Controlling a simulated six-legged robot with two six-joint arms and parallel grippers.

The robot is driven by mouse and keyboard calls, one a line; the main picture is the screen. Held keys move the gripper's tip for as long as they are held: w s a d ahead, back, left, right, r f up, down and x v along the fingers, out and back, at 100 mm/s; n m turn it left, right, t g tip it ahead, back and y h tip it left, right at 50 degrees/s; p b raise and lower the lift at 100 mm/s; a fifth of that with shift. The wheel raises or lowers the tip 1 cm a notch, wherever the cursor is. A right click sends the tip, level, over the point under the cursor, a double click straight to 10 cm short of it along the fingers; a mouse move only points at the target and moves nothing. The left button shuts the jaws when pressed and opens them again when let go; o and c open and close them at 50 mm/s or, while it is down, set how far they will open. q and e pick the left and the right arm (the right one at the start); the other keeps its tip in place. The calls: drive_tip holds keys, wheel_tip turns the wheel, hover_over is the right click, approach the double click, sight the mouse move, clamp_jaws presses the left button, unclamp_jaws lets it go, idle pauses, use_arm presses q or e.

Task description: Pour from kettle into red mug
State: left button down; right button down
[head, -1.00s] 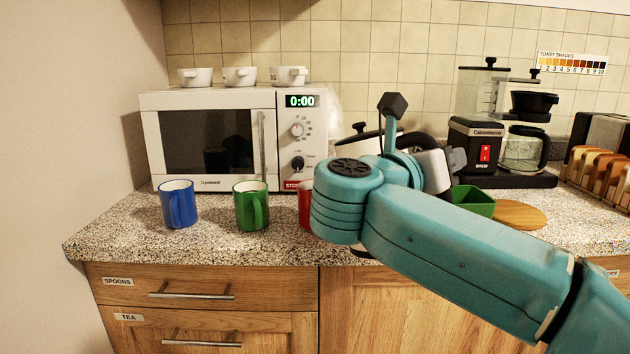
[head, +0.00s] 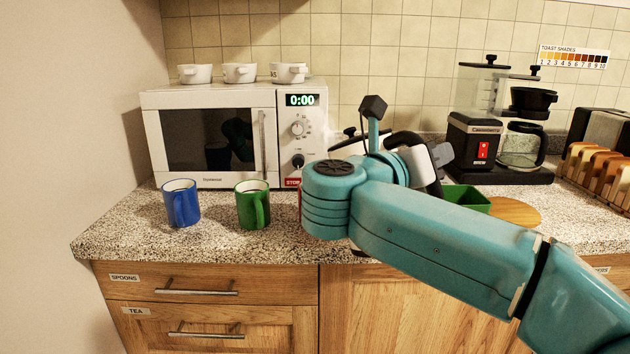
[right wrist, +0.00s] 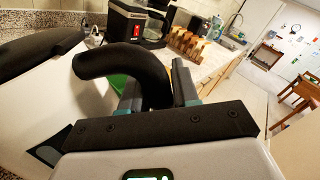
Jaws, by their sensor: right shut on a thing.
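The kettle (head: 361,144) is white with a black lid and black handle, mostly hidden behind my right arm in the head view. In the right wrist view its white body (right wrist: 35,105) fills the left side. My right gripper (right wrist: 158,88) is shut on its black handle (right wrist: 120,62); it also shows in the head view (head: 436,158). The red mug (head: 301,204) shows only as a thin sliver at the left edge of my arm. The kettle's spout and the mug's opening are hidden, so I cannot tell their relation. My left gripper is not in view.
A green mug (head: 252,206) and a blue mug (head: 181,204) stand left on the speckled counter (head: 130,234). A microwave (head: 210,140) with white cups on top is behind them. A green container (head: 468,198), round board (head: 517,211), coffee maker (head: 475,145) and toast rack (head: 600,175) stand right.

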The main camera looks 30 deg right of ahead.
sight(397, 137)
drive_tip(key=shift+w+a+r+n+p, duration=0.15)
drive_tip(key=shift+w+r+n+p, duration=0.45)
drive_tip(key=shift+p, duration=0.85)
drive_tip(key=shift+w+a+r+n+p, duration=0.1)
drive_tip(key=shift+w+r+n+p, duration=0.45)
drive_tip(key=shift+p, duration=0.9)
drive_tip(key=shift+w+a+r+n+p, duration=0.1)
drive_tip(key=shift+w+n+p, duration=0.35)
drive_tip(key=shift+p, duration=0.75)
drive_tip(key=shift+w+a+r+n+p, duration=0.15)
drive_tip(key=shift+w+p, duration=0.4)
drive_tip(key=shift+p, duration=0.65)
drive_tip(key=shift+w+a+r+n+p, duration=0.1)
drive_tip(key=shift+w+r+n+p, duration=0.9)
drive_tip(key=shift+p, duration=2.1)
drive_tip(key=shift+w+a+r+n+p, duration=0.1)
drive_tip(key=shift+w+r+n+p, duration=0.8)
drive_tip(key=shift+p, duration=2.2)
drive_tip(key=shift+w+a+r+p, duration=0.1)
drive_tip(key=shift+w+r+p, duration=0.05)
drive_tip(key=shift+r+p, duration=0.25)
drive_tip(key=shift+w+r+n+p, duration=0.25)
drive_tip(key=shift+w+n+p, duration=0.1)
drive_tip(key=shift+p, duration=0.2)
